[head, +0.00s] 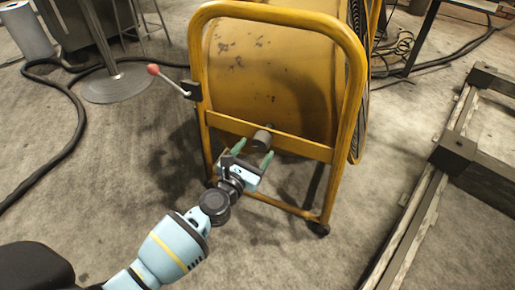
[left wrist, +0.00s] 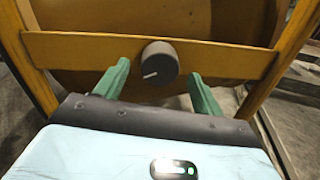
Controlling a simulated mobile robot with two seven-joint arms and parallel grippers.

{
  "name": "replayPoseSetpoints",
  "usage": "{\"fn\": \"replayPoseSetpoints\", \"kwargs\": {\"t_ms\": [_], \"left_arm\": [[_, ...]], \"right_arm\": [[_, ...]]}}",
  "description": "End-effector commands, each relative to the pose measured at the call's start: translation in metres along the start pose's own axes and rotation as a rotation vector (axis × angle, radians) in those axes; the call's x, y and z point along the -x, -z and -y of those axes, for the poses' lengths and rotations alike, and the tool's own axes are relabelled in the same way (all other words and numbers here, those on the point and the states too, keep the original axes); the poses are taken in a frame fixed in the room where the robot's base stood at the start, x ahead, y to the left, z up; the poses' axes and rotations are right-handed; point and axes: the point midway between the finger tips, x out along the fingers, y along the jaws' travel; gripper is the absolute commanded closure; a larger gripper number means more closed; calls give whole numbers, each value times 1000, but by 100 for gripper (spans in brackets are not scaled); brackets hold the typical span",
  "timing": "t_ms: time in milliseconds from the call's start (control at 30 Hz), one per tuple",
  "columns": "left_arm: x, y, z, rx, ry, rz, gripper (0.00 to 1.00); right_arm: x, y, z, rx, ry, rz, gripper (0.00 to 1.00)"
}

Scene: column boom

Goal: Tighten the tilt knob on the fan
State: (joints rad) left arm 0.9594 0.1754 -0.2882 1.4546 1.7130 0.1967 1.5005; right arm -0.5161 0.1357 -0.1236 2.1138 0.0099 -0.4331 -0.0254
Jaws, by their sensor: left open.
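The fan is a big yellow drum (head: 270,75) in a yellow tube frame. Its tilt knob (head: 262,139) is a dark grey cylinder on the frame's cross bar. In the left wrist view the knob (left wrist: 160,63) shows its round face with a white line pointing left and slightly down. My left gripper (head: 252,155) is open, with its green fingers pointing at the knob. My right gripper is out of view.
A lever with a red ball (head: 153,70) sticks out from the frame's left side. A caster (head: 319,229) is at the frame's lower right. A black cable (head: 75,130) lies on the left floor; dark beams (head: 455,150) lie at right.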

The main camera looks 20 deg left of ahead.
Motion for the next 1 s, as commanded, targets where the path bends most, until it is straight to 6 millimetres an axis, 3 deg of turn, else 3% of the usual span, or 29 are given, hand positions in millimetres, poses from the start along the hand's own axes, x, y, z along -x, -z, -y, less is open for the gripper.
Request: {"fn": "replayPoseSetpoints", "kwargs": {"t_ms": [200,533,867,1000], "left_arm": [[-18,1,0,-1,1,0,32],[-20,0,0,-1,1,-1,32],[-20,0,0,-1,1,-1,74],[-20,0,0,-3,1,-1,76]], "right_arm": [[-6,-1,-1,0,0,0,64],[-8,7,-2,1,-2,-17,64],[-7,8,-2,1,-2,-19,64],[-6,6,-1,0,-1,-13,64]]}}
